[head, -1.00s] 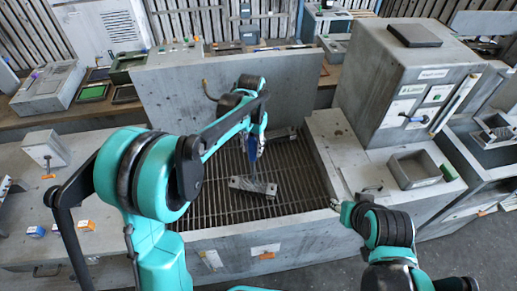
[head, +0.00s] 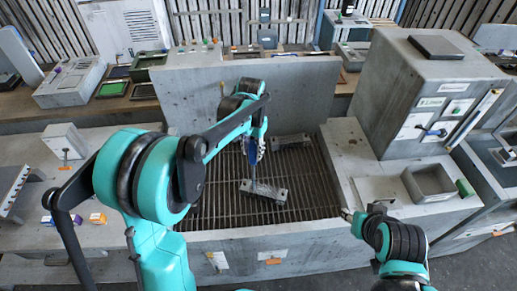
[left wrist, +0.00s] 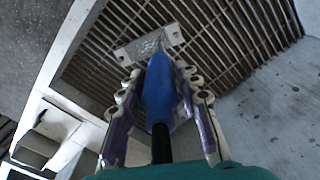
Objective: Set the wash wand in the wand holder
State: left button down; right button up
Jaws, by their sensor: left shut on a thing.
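The blue wash wand (head: 251,153) is in my left gripper (head: 254,149), which is shut on it. It hangs steeply over the slatted grate, thin end down. In the left wrist view the wand (left wrist: 160,95) lies between the two fingers of the left gripper (left wrist: 160,88), its far end by a grey metal block (left wrist: 137,50). That block (head: 272,195) lies on the grate; I cannot tell if the wand touches it. I cannot tell for sure which thing is the wand holder. My right gripper (head: 348,213) is small at the basin's right front edge; its fingers are unclear.
The grate (head: 310,190) lies in a grey basin with a tall back wall (head: 190,100). A second metal block (head: 290,141) is at the back of the grate. A grey cabinet (head: 400,85) and an open box (head: 410,182) stand right. The grate's right part is bare.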

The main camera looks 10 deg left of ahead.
pick_arm(q)
jog(key=s+a, duration=0.6)
jog(key=a, duration=0.5)
jog(key=s+a, duration=0.6)
jog(key=a, duration=0.5)
jog(key=shift+a, duration=0.2)
dwell(0.8)
jog(key=shift+s+f, duration=0.1)
jog(key=shift+f, duration=0.05)
dwell(0.4)
jog(key=shift+f+b, duration=1.9)
jog(key=shift+f, duration=0.6)
jog(key=shift+f+b, duration=1.2)
jog(key=shift+f, duration=0.3)
jog(key=shift+f+b, duration=0.9)
jog(key=shift+f, duration=0.05)
